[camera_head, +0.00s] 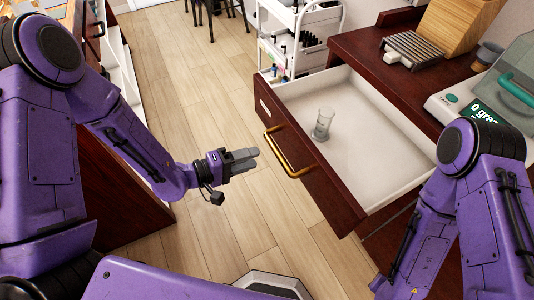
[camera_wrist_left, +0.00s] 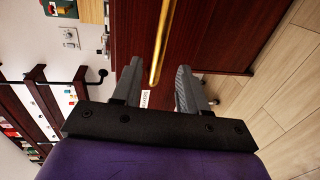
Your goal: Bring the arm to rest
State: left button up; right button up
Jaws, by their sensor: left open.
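My left gripper (camera_head: 257,156) is open and empty, with its arm coming in from the left. It is over the floor, just left of the open drawer's gold handle (camera_head: 285,160), and looks apart from it. In the left wrist view, my left gripper (camera_wrist_left: 160,72) shows two spread grey fingers, with the gold handle (camera_wrist_left: 164,40) seen in line with the gap between them. The drawer (camera_head: 310,172) is pulled out and holds a small clear glass vessel (camera_head: 322,124). My right arm (camera_head: 445,215) is bent at the right; its gripper is out of view.
A dark red counter (camera_head: 365,48) above the drawer carries a metal rack (camera_head: 412,50), a wooden block (camera_head: 455,25) and a scale (camera_head: 495,105). A white cart (camera_head: 298,40) stands behind the drawer. Wood floor (camera_head: 200,75) is clear between the cabinets.

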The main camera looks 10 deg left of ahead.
pick_arm(q)
jog(key=shift+v, duration=0.8)
jog(key=s+a+f+y, duration=0.3)
jog(key=a+f+y, duration=0.8)
jog(key=f, duration=0.1)
jog(key=s+a+f+g+y, duration=0.2)
jog(key=s+f+g, duration=0.1)
jog(key=s, duration=0.5)
jog(key=s+a+f+g+y, duration=0.2)
jog(key=s+f, duration=0.3)
jog(key=s, duration=0.4)
jog(key=shift+s+a+m+g+y, duration=0.3)
jog(key=shift+a+m+g, duration=0.1)
jog(key=shift+a+g, duration=0.25)
